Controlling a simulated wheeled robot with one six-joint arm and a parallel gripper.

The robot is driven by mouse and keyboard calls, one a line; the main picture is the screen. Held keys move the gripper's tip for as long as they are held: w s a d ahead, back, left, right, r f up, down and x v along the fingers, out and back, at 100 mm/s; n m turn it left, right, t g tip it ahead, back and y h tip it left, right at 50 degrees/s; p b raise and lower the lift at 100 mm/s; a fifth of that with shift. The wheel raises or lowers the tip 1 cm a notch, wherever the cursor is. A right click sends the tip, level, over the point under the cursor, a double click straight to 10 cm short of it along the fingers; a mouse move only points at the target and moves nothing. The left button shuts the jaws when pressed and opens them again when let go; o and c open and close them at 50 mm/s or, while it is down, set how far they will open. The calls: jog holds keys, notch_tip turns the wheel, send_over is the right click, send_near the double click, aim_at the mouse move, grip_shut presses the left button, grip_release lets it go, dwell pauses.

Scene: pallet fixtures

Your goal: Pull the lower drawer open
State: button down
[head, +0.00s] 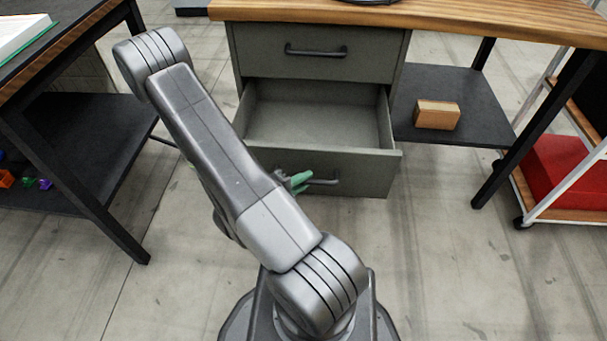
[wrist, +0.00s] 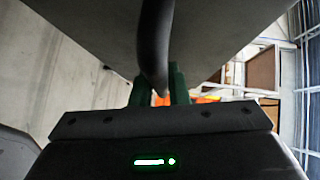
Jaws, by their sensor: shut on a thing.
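The lower drawer (head: 375,170) of the grey cabinet is pulled out, and its empty inside shows in the head view. Its dark bar handle (head: 325,181) is on the front face. My gripper (head: 296,181), with green fingers, is at the left part of this handle, partly hidden behind my arm. In the wrist view the handle (wrist: 154,45) runs down between the two green fingers of my gripper (wrist: 159,88), which are shut on it. The upper drawer (head: 315,66) above is closed.
A wooden-topped bench (head: 450,18) holds the cabinet. A cardboard box (head: 437,114) lies on its shelf at right. A dark table (head: 75,130) stands at left, and a cart with a red bin (head: 570,172) at far right. Floor around the drawer front is clear.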

jog(key=c, duration=1.4)
grip_release()
jog(key=p+v, duration=0.3)
jog(key=v, duration=1.1)
jog(key=shift+d, duration=0.1)
jog(key=b+x, duration=0.2)
jog(key=x, duration=1)
jog(key=shift+w+b, duration=0.25)
jog(key=shift+b, duration=0.1)
jog(key=shift+d, duration=0.1)
